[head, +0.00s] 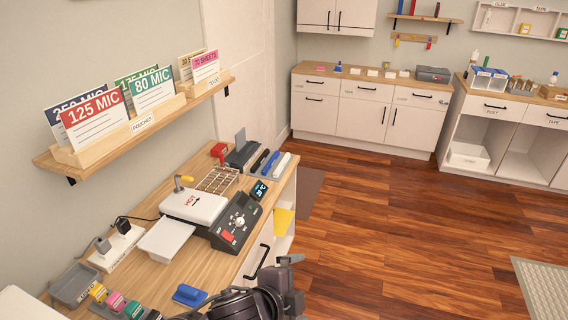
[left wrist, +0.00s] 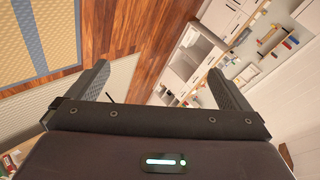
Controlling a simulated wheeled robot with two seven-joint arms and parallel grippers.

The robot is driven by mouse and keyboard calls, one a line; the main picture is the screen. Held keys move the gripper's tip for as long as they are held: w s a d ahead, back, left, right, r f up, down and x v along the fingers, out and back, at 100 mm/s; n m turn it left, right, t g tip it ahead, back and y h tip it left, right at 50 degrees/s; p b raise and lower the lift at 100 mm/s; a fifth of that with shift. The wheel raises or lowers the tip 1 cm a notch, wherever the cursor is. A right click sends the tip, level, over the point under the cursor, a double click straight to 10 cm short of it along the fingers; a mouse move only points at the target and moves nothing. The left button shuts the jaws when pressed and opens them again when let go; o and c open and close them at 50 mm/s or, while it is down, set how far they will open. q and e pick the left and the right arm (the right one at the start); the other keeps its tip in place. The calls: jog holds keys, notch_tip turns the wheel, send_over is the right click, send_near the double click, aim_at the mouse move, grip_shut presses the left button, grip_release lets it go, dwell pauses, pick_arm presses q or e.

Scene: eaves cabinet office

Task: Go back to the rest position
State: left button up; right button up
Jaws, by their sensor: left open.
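My left gripper (head: 291,281) is at the bottom of the head view, beside the front edge of the wooden worktop (head: 140,286). It also shows in the left wrist view (left wrist: 158,78), where its two fingers stand wide apart with nothing between them. The gripper is open and empty. My right gripper is in neither view.
A shelf of pouch cards (head: 150,125) hangs above. Cabinets (head: 360,110) line the back.

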pick_arm(q)
jog(key=s+a+f+n+g+y, duration=0.2)
jog(key=s+a+f+n, duration=0.15)
jog(key=a+n, duration=0.3)
jog(key=s+a+f+n+g+y, duration=0.1)
jog(key=s+a+f+n+y, duration=0.1)
jog(key=s+a+n, duration=0.45)
jog(key=s+a+f+n+g+y, duration=0.1)
jog(key=a+f+n+g+y, duration=0.1)
jog(key=a+n, duration=0.5)
notch_tip(320, 180, down, 36)
jog(key=s+a+r+m+g+b, duration=0.1)
jog(key=s+a+m+b, duration=0.15)
jog(key=b, duration=0.35)
jog(key=s+a+f+b, duration=0.1)
jog(key=s+f+b, duration=0.1)
jog(key=s+f, duration=0.8)
jog(key=s+a+f+g+b, duration=0.1)
jog(key=s+a+f+b, duration=0.1)
jog(key=s+f, duration=0.7)
notch_tip(320, 180, down, 5)
jog(key=shift+s+r, duration=0.1)
jog(key=shift+s, duration=0.3)
